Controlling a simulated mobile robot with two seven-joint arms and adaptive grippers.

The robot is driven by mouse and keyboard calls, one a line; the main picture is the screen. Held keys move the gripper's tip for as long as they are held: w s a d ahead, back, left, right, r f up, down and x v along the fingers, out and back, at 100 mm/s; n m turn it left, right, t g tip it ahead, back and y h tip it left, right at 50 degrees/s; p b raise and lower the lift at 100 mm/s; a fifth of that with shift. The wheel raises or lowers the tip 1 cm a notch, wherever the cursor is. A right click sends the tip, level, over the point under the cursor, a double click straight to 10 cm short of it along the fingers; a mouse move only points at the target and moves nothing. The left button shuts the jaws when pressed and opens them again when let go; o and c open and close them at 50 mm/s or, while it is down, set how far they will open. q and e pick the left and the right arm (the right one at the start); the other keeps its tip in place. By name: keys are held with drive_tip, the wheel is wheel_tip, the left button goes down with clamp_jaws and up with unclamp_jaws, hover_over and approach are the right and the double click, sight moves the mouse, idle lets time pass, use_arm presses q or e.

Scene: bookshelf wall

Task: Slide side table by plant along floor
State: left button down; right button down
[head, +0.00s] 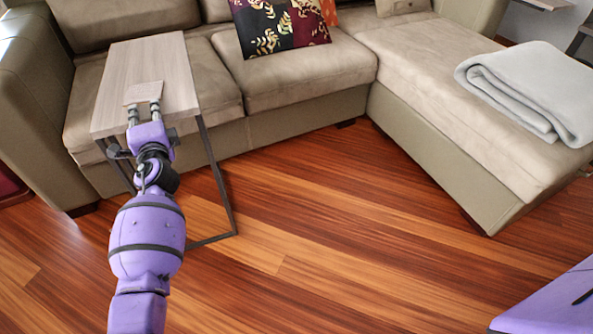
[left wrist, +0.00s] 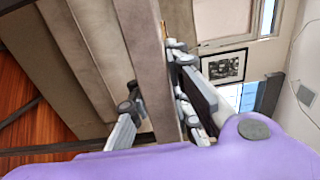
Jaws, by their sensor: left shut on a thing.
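The side table (head: 150,60) has a pale wood top and a thin dark metal frame. It stands at the left in the head view, its top over the sofa seat and its frame reaching the floor in front. My left gripper (head: 144,104) is shut on the near edge of the tabletop, with a flat finger pad lying on the upper face. In the left wrist view the tabletop (left wrist: 150,65) runs between the two fingers of the left gripper (left wrist: 160,115). No plant shows. My right gripper is not in view.
A beige sofa (head: 290,80) stands behind the table, with its chaise (head: 460,115) at the right. A patterned cushion (head: 280,25) and a folded grey blanket (head: 530,85) lie on it. The wooden floor (head: 330,220) in front is clear.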

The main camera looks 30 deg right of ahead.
use_arm(q)
drive_tip(key=w+a, duration=0.1)
drive_tip(key=w+a+b, duration=0.1)
drive_tip(key=w+a, duration=0.1)
drive_tip(key=shift+w+r, duration=0.3)
drive_tip(key=shift+w+a+b, duration=0.25)
drive_tip(key=shift+w+b, duration=0.15)
drive_tip(key=shift+w, duration=0.05)
